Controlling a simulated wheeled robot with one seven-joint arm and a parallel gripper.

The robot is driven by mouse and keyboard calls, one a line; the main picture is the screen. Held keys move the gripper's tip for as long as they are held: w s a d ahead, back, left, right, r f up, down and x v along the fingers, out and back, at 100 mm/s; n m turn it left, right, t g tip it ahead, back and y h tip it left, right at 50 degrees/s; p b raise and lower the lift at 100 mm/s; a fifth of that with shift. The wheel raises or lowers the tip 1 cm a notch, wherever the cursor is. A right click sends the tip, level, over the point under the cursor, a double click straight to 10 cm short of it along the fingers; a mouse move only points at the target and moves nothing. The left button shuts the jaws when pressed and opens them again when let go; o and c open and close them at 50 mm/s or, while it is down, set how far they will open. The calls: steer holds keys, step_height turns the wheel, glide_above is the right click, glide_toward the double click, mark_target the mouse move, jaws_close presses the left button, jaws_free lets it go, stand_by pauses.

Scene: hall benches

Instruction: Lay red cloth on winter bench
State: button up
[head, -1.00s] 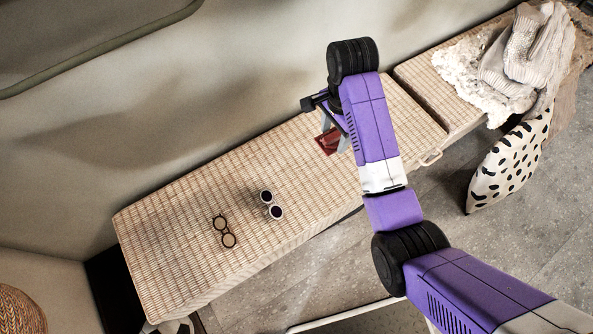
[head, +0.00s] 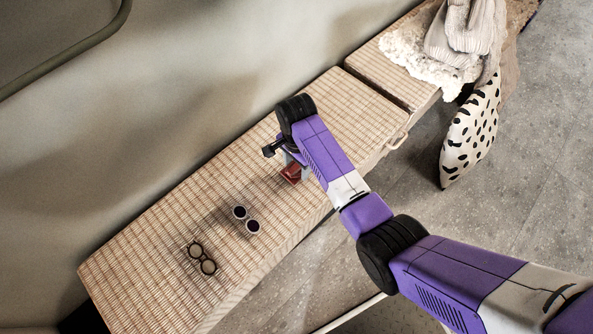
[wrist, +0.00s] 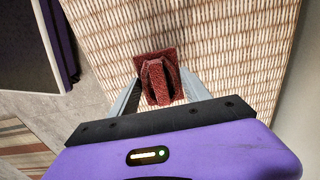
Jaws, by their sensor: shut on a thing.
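My gripper (wrist: 160,88) is shut on a red cloth (wrist: 158,66), which is folded and bunched between the fingers in the wrist view. In the head view my gripper (head: 287,160) and the red cloth (head: 291,175) are over the near woven bench (head: 165,225); whether the cloth touches it I cannot tell. Two pairs of round sunglasses, one white-framed (head: 246,219) and one brown (head: 201,258), lie on this bench. A farther woven bench (head: 380,70) holds a pale knitted item (head: 460,40) and a fluffy white cloth (head: 415,60), so it looks like the winter bench.
A narrow gap (head: 375,88) separates the two benches. A black-spotted cushion (head: 470,135) leans at the far bench's front. The wall (head: 190,80) runs close behind both. The near bench's far end is bare around the gripper.

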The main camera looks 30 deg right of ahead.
mark_target(297, 171)
step_height(297, 171, down, 3)
steer(key=shift+f+b, duration=0.2)
steer(key=shift+b, duration=0.2)
steer(key=o, duration=1.5)
steer(key=shift+c, duration=0.2)
steer(key=shift+r, duration=0.1)
step_height(297, 171, up, 12)
steer(key=p, duration=0.3)
steer(key=shift+p, duration=0.3)
